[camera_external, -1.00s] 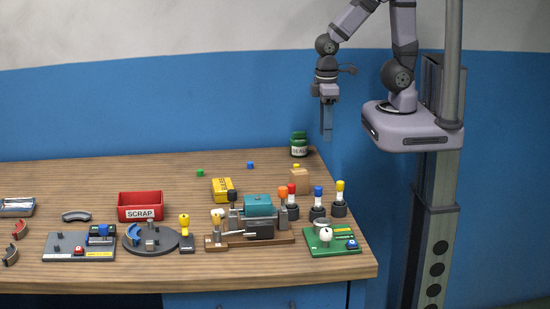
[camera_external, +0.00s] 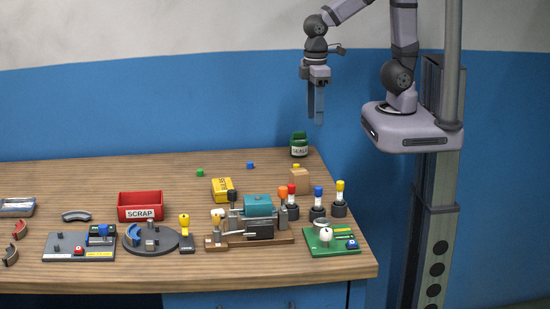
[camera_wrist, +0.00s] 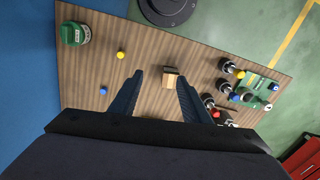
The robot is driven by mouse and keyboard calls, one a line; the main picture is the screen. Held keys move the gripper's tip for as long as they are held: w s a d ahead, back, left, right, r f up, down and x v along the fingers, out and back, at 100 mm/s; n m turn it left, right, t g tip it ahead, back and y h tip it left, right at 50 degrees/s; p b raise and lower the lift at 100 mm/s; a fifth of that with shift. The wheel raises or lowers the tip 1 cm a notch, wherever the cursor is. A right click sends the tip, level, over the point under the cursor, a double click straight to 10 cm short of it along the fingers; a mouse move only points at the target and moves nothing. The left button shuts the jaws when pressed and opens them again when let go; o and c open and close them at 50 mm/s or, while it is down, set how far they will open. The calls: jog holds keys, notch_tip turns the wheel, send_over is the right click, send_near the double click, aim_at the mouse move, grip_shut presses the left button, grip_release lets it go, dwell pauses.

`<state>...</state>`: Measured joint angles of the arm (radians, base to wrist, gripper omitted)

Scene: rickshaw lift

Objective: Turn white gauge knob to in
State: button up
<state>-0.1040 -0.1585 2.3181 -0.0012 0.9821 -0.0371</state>
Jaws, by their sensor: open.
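The white gauge knob (camera_external: 326,235) stands on a green base plate (camera_external: 318,250) at the right front of the bench. In the wrist view a small white knob (camera_wrist: 269,107) shows by the green plate at the right, partly crowded by other knobs; its setting is too small to read. My gripper (camera_external: 315,120) hangs in the air above the back right of the bench, fingers down, well apart from the knob. In the wrist view its two dark fingers (camera_wrist: 158,85) are spread, with nothing between them but a distant view of a cardboard box.
Red, blue and yellow topped handles (camera_external: 317,202) stand just behind the green plate. A teal-topped vise-like fixture (camera_external: 258,206) is to its left. A cardboard box (camera_external: 299,181) and a green jar (camera_external: 299,146) stand behind. The air around my gripper is clear.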

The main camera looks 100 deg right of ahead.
jog(key=w+a+r+n, duration=0.1)
jog(key=w+a+n, duration=0.3)
jog(key=w+a, duration=0.4)
jog(key=n+b, duration=0.2)
jog(key=n, duration=0.7)
send_over(327, 231)
notch_tip(327, 231, down, 9)
jog(key=shift+d+r, duration=0.1)
jog(key=shift+f+p, duration=1.1)
jog(key=shift+f, duration=2.75)
jog(key=c, duration=1)
jog(key=shift+c, duration=0.2)
